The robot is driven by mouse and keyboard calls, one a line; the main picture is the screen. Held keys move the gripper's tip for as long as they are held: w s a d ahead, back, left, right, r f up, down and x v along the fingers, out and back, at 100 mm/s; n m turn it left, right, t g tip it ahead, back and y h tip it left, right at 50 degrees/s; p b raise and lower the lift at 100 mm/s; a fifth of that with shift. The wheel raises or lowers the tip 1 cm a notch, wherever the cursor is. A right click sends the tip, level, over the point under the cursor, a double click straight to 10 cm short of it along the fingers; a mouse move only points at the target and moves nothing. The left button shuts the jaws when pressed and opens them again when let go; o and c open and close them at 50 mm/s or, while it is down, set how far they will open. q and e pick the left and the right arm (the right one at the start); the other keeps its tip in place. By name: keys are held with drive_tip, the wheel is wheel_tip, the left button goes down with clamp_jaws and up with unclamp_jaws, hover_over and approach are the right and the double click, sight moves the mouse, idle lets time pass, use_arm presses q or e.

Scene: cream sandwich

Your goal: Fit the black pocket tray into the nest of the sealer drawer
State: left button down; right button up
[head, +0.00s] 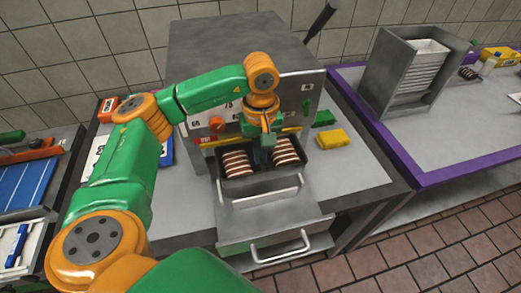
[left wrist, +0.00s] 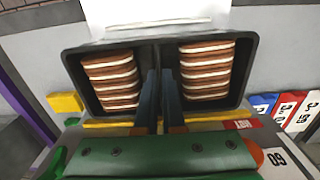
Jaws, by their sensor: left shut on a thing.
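The black pocket tray (head: 263,173) holds two rows of brown and white cream sandwiches, one in each pocket. In the left wrist view the tray (left wrist: 72,76) looks level, with its divider in the middle. My left gripper (head: 267,152) is over the tray's middle; in the left wrist view its fingers (left wrist: 159,100) are shut on the divider. The sealer drawer (head: 262,213) is pulled out below and in front of the tray. The tray is at the drawer's inner end, close to the sealer's front. It hides the nest, so I cannot tell whether it is seated. My right gripper is not in view.
The grey sealer (head: 240,55) stands behind, with a dark lever at its upper right. A grey rack (head: 405,75) stands on the purple-edged table. A blue board (head: 25,190) is at left.

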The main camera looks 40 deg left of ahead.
use_arm(q)
drive_tip(key=shift+f+b, duration=3.6)
drive_tip(key=shift+f, duration=0.35)
drive_tip(key=c, duration=0.9)
unclamp_jaws()
drive_tip(key=shift+c, duration=0.2)
drive_tip(key=shift+r, duration=0.15)
wheel_tip(320, 180, up, 7)
drive_tip(key=shift+d, duration=0.1)
drive_tip(key=shift+s, duration=0.1)
